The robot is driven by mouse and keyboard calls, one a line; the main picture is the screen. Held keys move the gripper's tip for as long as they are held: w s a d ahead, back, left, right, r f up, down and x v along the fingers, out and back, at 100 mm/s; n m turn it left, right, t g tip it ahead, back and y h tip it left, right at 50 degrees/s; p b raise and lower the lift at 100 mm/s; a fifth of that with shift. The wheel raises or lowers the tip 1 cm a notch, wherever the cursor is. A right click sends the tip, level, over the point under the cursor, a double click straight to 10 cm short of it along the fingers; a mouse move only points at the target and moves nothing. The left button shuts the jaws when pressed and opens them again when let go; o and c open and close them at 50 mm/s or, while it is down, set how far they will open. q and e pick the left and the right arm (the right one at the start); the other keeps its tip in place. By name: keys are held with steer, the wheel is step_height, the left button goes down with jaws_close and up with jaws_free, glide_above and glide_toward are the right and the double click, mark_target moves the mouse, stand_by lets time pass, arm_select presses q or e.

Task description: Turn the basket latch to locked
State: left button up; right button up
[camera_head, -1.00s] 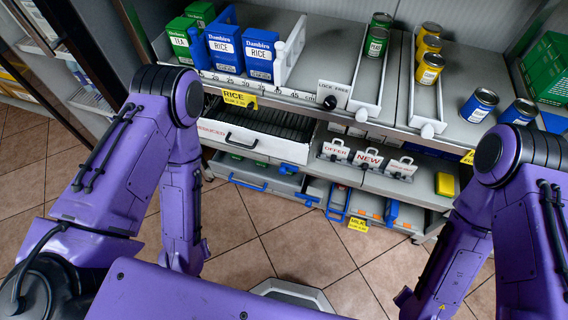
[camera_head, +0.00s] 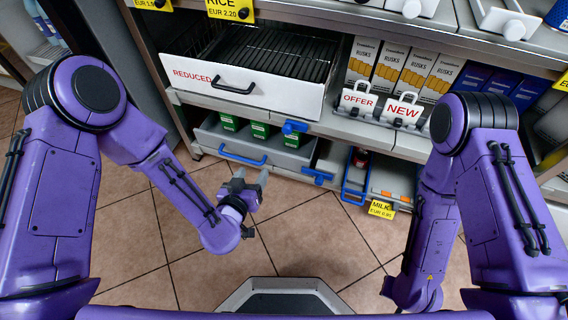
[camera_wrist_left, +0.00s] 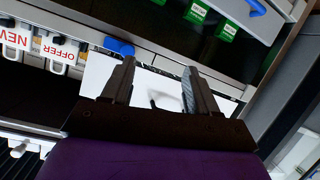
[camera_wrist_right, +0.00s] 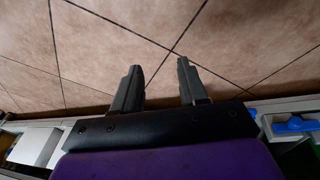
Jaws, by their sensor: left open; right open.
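A grey basket (camera_head: 213,138) with a blue front handle (camera_head: 243,157) sits on the low shelf, holding several green boxes. A blue lever (camera_head: 294,127) shows at the shelf edge above its right end; it also shows in the left wrist view (camera_wrist_left: 119,46). A second blue piece (camera_head: 318,176) is at the basket's lower right. I cannot tell which is the latch, or its setting. My left gripper (camera_head: 251,177) is open and empty, in front of the basket and apart from it. My right gripper (camera_wrist_right: 159,64) is open and empty above the floor, hidden in the head view.
A white REDUCED drawer (camera_head: 230,92) with a black handle is above the basket. OFFER (camera_head: 357,99) and NEW (camera_head: 403,112) signs stand to its right. A blue-framed bay (camera_head: 356,175) and a MILK label (camera_head: 382,209) are at lower right. The tiled floor in front is clear.

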mark_target(286, 132)
arm_select(q)
steer(key=w+d+t+b, duration=0.1)
steer(key=w+d+b, duration=0.1)
steer(key=w+b, duration=0.1)
steer(key=w+d+m+t+h+b, duration=0.1)
steer(key=w+d+b, duration=0.2)
steer(key=w, duration=0.2)
steer(key=w+d+t+h+b, duration=0.1)
steer(key=w+d+b, duration=0.2)
steer(key=w, duration=0.2)
steer(key=shift+d+m+t, duration=0.15)
steer(key=shift+m+t, duration=0.15)
steer(key=shift+w+d+r, duration=0.1)
steer(key=shift+w+d, duration=0.1)
steer(key=shift+w, duration=0.4)
steer(key=c, duration=1)
arm_select(e)
steer(key=s+f+n+g+y, duration=0.1)
steer(key=s+f+n+g, duration=0.2)
steer(key=f, duration=0.8)
steer(key=shift+s+f+g, duration=0.2)
steer(key=shift+s+g, duration=0.2)
steer(key=shift+s, duration=0.5)
